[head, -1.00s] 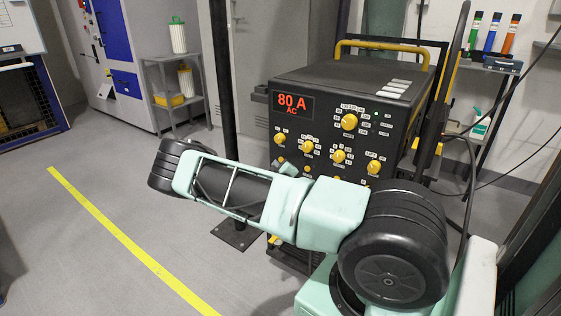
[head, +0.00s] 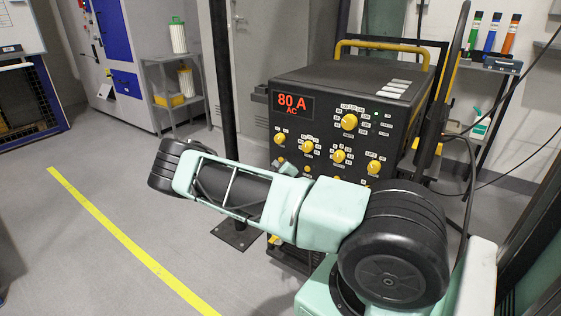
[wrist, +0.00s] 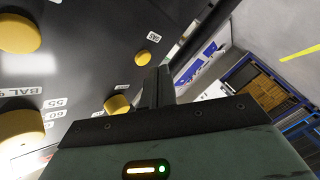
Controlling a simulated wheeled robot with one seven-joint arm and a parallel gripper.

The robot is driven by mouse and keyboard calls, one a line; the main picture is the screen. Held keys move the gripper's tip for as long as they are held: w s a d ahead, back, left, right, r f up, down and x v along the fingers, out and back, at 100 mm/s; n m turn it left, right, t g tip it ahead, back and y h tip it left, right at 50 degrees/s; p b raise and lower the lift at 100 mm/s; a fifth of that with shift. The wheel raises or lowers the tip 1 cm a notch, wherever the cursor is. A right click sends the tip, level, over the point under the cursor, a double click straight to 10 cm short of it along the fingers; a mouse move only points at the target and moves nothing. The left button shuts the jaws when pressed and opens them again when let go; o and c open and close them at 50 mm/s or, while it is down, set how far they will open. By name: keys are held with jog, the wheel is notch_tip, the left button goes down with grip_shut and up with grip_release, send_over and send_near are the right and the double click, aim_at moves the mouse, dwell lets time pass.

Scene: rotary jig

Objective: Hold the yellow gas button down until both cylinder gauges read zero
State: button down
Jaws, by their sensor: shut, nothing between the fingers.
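The black welding power source (head: 330,105) stands in front of me, with yellow knobs and a red 80 A AC display. In the wrist view, the small round yellow gas button (wrist: 142,57) sits on the dark panel beside a GAS label. My gripper (wrist: 160,75) is shut and empty. Its fingers point toward the panel, just beside the gas button in the picture; I cannot tell whether they touch the panel or how far off they are. In the head view my arm hides the lower panel. No cylinder or gauge can be made out in either view.
A grey shelf (head: 172,95) stands at the back. Floor around the yellow line (head: 130,240) is clear.

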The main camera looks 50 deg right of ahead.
jog(key=shift+d, duration=0.1)
jog(key=shift+d, duration=0.3)
jog(key=shift+d, duration=0.4)
dwell(0.5)
dwell(3.4)
jog(key=shift+a, duration=0.8)
jog(key=shift+a, duration=0.15)
jog(key=shift+s+a+p, duration=0.2)
jog(key=shift+a+p, duration=0.1)
jog(key=shift+a, duration=2.05)
